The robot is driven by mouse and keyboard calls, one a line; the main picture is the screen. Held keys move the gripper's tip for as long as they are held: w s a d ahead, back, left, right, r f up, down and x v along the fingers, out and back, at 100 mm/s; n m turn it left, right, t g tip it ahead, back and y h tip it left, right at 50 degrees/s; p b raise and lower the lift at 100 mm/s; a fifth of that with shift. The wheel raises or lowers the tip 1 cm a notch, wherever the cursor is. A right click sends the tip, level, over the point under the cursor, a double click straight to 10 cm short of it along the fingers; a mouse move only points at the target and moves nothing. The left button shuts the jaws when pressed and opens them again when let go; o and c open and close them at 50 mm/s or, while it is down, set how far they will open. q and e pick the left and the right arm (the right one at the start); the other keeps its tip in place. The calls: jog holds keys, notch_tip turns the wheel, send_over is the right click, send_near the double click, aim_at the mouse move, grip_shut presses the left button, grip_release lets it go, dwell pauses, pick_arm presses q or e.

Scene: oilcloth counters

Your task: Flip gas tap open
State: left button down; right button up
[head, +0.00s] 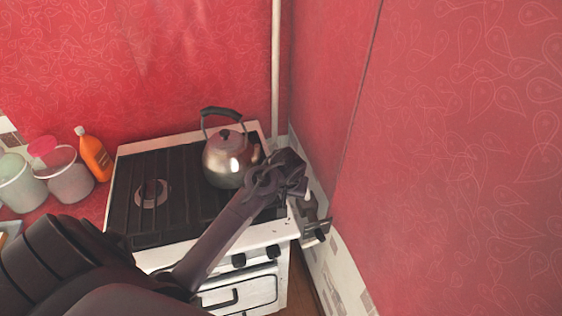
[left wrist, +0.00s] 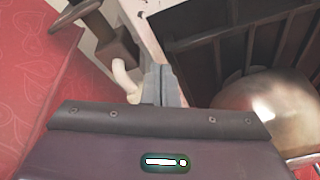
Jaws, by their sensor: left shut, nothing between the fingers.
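What looks like the gas tap is a dark fitting (head: 313,226) low on the wall, in the narrow gap right of the stove. A small cream lever-like piece (head: 307,196) shows above it. In the left wrist view the cream piece (left wrist: 125,78) is curved and lies just left of my fingertips; contact cannot be told. My left gripper (head: 299,184) is shut and empty, over the stove's right edge beside the fitting. It also shows shut in the left wrist view (left wrist: 161,84). My gripper hides part of the fitting's surroundings. My right gripper is not in view.
A white stove (head: 265,237) with dark grates stands left of the fitting. A metal kettle (head: 222,163) sits on it, close to my gripper. A pale pipe (head: 276,70) runs up the corner. The red wall (head: 450,150) bounds the right. An orange bottle (head: 94,157) stands left.

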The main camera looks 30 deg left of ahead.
pick_arm(q)
jog(key=w+a+r+n, duration=0.5)
jog(key=w+a+r, duration=0.2)
jog(key=w, duration=0.3)
jog(key=shift+w+a+r+n+y, duration=0.2)
jog(key=shift+w+a+n+y, duration=0.15)
jog(key=shift+a, duration=0.45)
jog(key=shift+w+f, duration=0.1)
jog(key=shift+g, duration=0.3)
jog(key=p+x, duration=0.1)
jog(key=x, duration=0.9)
jog(key=s+d+p, duration=0.1)
jog(key=p, duration=0.1)
jog(key=s+d+r+p, duration=0.1)
jog(key=d, duration=0.1)
jog(key=shift+s+d+p, duration=0.1)
jog(key=shift+s+p, duration=0.15)
jog(key=shift+p, duration=0.15)
jog(key=shift+f, duration=0.1)
